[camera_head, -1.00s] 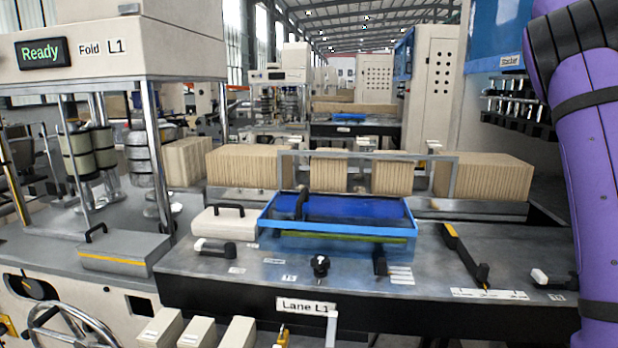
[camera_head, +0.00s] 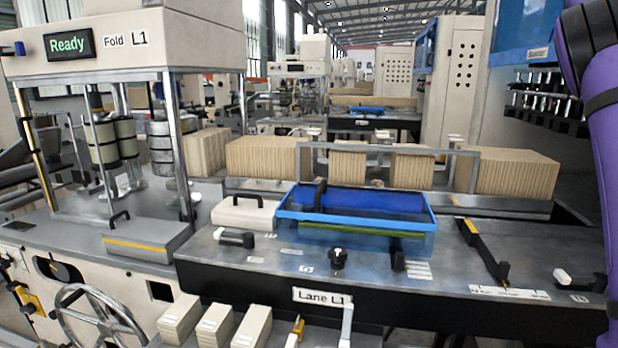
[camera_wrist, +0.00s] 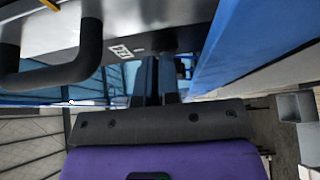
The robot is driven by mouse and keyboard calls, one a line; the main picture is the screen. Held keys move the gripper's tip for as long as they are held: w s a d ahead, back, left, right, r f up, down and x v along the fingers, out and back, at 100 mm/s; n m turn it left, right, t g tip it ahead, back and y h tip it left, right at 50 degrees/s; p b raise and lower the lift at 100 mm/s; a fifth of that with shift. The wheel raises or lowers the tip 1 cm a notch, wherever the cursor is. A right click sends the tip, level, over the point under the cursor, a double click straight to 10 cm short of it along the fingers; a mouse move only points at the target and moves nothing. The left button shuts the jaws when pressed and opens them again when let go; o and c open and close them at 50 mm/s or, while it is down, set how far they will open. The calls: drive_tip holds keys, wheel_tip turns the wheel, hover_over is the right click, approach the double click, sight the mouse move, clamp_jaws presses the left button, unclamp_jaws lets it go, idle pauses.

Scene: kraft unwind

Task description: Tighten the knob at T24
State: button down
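A black knob (camera_head: 338,258) stands on the grey deck of Lane L1, in front of the blue tray (camera_head: 432,238). A small label (camera_head: 306,269) lies to its left; its print is too small to read, so I cannot tell whether this is T24. My gripper is out of sight in the head view; only my purple arm shows at the right edge. In the wrist view my gripper's two dark fingers (camera_wrist: 158,82) are close together with nothing seen between them. The knob is not identifiable in the wrist view.
Black-and-white handles (camera_head: 235,238) and (camera_head: 575,280) flank the deck. A black lever (camera_head: 485,252) and a black clamp (camera_head: 398,254) stand right of the knob. Beige blocks (camera_head: 215,325) and a handwheel (camera_head: 90,315) are at the front. A dark bar handle (camera_wrist: 75,68) is close in the wrist view.

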drive_tip(key=shift+w+f, duration=0.1)
drive_tip(key=shift+f, duration=0.4)
idle(0.3)
drive_tip(key=shift+w+a, duration=0.2)
drive_tip(key=shift+a, duration=1.25)
drive_tip(key=shift+w+a, duration=0.15)
drive_tip(key=shift+a, duration=1.3)
